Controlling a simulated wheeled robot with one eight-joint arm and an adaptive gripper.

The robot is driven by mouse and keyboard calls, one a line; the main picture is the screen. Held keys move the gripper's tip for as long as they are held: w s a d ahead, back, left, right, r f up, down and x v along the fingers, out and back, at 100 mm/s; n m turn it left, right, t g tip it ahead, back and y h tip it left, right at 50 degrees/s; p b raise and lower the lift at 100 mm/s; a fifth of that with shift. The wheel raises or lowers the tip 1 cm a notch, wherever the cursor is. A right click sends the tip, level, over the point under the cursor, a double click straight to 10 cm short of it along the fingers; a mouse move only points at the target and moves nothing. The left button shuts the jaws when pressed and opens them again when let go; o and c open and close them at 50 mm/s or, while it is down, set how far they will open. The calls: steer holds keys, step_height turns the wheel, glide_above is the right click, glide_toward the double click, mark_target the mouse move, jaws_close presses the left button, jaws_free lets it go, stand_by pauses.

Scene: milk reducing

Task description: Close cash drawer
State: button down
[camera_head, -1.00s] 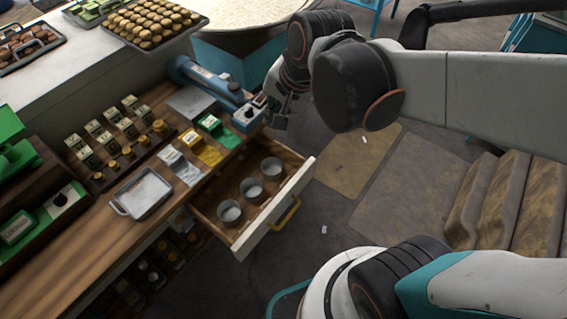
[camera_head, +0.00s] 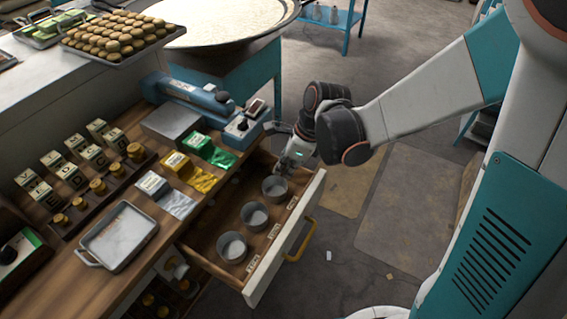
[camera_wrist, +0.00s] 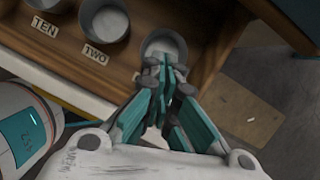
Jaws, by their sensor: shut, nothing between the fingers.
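The cash drawer (camera_head: 283,243) is a wooden drawer with a pale front and a yellow handle (camera_head: 301,241). It stands pulled out from under the counter. Three round grey cups stand in a row inside it, the middle one (camera_head: 255,216) among them, with small labels along the front. My gripper (camera_head: 287,168) is over the drawer's far end, close to the far cup. In the wrist view my gripper (camera_wrist: 167,72) is shut and empty, its teal fingers together beside the far cup (camera_wrist: 165,43). I cannot tell whether it touches the cup or drawer.
The counter carries a metal tray (camera_head: 118,238), green, yellow and white packets, and a blue device (camera_head: 192,95) near the drawer's far end. A teal stand with a large round pan (camera_head: 215,22) is behind. Floor in front of the drawer is mostly clear.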

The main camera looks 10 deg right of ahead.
steer(key=b, duration=0.3)
glide_above(275, 184)
steer(key=s, duration=0.4)
steer(key=f, duration=0.7)
steer(key=shift+w+a+f, duration=0.1)
steer(key=shift+a+f, duration=0.1)
steer(key=shift+f, duration=0.1)
